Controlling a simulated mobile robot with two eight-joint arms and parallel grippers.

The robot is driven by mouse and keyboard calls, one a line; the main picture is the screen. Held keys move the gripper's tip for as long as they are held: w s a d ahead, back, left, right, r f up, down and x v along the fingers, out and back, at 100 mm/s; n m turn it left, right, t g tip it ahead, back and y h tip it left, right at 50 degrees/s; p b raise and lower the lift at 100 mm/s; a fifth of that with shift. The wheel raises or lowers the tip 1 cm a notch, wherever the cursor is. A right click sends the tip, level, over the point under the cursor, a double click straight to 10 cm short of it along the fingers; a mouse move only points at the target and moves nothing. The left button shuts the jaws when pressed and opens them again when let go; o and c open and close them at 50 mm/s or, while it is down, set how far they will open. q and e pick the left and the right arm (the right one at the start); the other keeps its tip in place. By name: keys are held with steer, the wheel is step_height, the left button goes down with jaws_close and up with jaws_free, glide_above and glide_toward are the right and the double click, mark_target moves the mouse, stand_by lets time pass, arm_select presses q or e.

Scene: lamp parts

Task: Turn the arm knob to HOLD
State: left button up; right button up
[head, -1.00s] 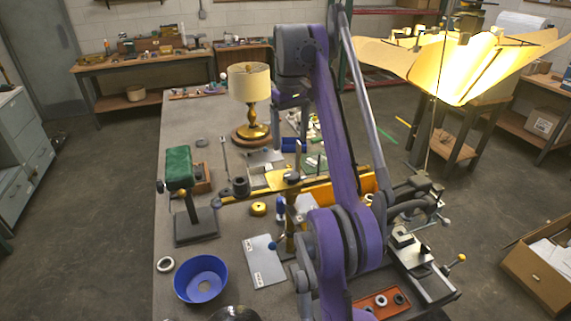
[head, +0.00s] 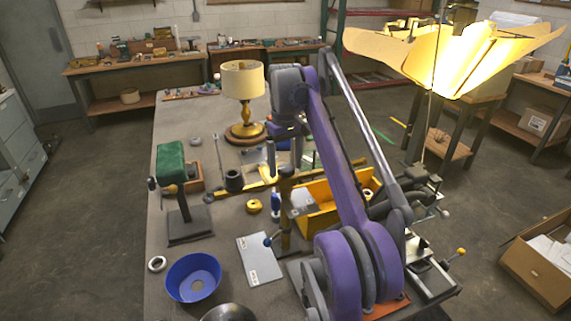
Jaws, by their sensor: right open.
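A dark upright post (head: 285,215) stands on the bench near the middle, with a small blue ball knob (head: 267,241) sticking out on its left. I cannot tell for sure whether this is the arm knob, and no HOLD mark is readable. A pale grey plate (head: 260,262) with small printed labels lies just left of the post. My right gripper (head: 284,158) hangs from the purple arm above and behind the post. Its fingers are apart, with nothing seen between them; the post top stands close to them in the picture. My left gripper is not in view.
A yellow bin (head: 322,222) stands right of the post, partly behind my purple arm. A blue bowl (head: 193,278), a green-padded stand (head: 172,165) and a brass lamp (head: 243,98) stand on the bench. A lit paper-like shade (head: 480,60) is at upper right. The bench's left strip has free room.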

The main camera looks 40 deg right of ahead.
steer(key=shift+c, duration=0.3)
jaws_close()
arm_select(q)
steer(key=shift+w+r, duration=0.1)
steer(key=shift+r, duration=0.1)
arm_select(e)
steer(key=m+p, duration=0.1)
steer(key=m, duration=0.3)
steer(key=shift+r+m+p, duration=0.15)
steer(key=shift+m+p, duration=0.15)
steer(key=shift+p, duration=0.1)
steer(key=m+p, duration=0.1)
steer(key=m, duration=0.4)
steer(key=shift+d+m, duration=0.1)
steer(key=shift+m, duration=0.2)
steer(key=m+p, duration=0.1)
steer(key=m, duration=0.3)
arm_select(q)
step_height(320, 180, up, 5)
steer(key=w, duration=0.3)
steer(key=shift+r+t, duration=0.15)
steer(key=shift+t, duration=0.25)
arm_select(e)
steer(key=m, duration=0.5)
steer(key=shift+m, duration=0.3)
